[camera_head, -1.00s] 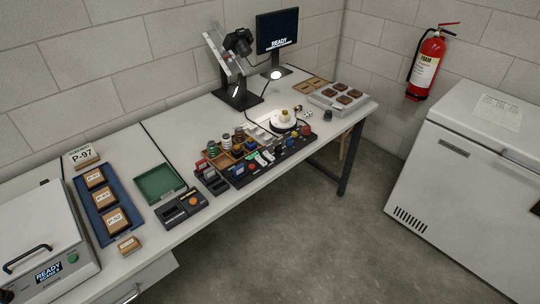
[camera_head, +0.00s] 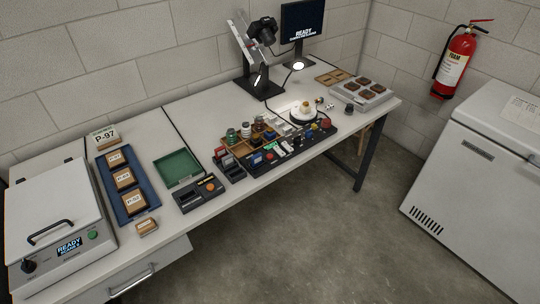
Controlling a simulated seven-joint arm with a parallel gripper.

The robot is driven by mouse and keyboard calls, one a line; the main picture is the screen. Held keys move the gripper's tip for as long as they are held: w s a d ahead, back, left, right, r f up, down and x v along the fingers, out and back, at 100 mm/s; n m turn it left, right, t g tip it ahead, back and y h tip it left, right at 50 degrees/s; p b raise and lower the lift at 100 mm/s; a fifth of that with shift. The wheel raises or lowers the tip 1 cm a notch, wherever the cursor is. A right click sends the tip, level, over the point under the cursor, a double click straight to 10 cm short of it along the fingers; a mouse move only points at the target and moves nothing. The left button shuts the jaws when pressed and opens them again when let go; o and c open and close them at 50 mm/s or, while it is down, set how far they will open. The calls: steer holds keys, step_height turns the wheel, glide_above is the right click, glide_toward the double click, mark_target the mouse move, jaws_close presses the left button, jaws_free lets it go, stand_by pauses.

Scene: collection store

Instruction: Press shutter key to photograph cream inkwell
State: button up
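A small cream thing (camera_head: 306,107), which looks like the inkwell, stands on a round white turntable (camera_head: 296,118) near the right end of the bench. A camera (camera_head: 263,30) on a tilted stand is behind and to the left of it. A black control panel (camera_head: 258,168) with several coloured keys and buttons runs along the bench's front edge. I cannot tell which key is the shutter key; the labels are too small. A monitor (camera_head: 304,20) at the back reads READY. My gripper is not in view.
On the bench are a grey tray (camera_head: 375,99) of brown blocks, a green tray (camera_head: 177,168), a blue tray (camera_head: 121,219) of labelled blocks and a lidded machine (camera_head: 48,205). A white chest (camera_head: 465,185) and a fire extinguisher (camera_head: 456,62) are at right. Open floor lies in front.

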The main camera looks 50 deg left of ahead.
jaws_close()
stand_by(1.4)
